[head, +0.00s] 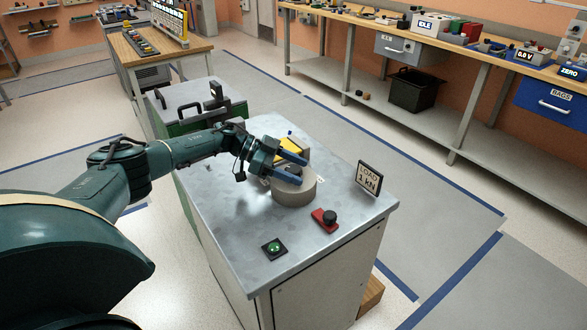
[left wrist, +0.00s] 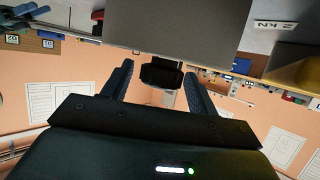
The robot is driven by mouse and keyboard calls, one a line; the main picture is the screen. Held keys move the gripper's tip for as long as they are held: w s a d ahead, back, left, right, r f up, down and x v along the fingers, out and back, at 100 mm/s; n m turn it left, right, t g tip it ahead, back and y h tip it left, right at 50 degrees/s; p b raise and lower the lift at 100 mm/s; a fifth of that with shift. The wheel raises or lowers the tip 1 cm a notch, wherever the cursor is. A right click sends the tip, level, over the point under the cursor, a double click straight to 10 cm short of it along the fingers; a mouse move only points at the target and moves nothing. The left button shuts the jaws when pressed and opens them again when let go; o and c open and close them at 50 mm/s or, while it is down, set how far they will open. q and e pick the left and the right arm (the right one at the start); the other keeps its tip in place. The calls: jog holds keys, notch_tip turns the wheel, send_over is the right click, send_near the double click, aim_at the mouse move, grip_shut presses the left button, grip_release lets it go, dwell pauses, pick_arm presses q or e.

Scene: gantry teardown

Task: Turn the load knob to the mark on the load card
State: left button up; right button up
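A grey round drum (head: 295,192) stands on the metal bench top. In the left wrist view, which looks upside down, a black knob (left wrist: 160,72) sits on the end of a grey body (left wrist: 180,22) that appears to be this drum. My left gripper (head: 291,168) is open above the drum. In the wrist view its fingers stand on either side of the knob with visible gaps, so no grip shows. The load card (head: 369,178) stands upright at the right edge and reads "LOAD 1 kN". A "2 kN" label (left wrist: 275,25) shows in the wrist view. My right gripper is not visible.
A red block with a black knob (head: 324,218) and a green button (head: 274,248) sit at the front of the bench top (head: 238,222). A yellow object (head: 293,145) stands behind the drum. A long workbench (head: 450,52) runs along the wall.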

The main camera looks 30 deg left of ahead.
pick_arm(q)
jog(key=b+v, duration=0.1)
jog(key=v, duration=1.2)
jog(key=shift+r+b, duration=0.15)
jog(key=shift+b, duration=0.2)
jog(key=shift+a, duration=0.1)
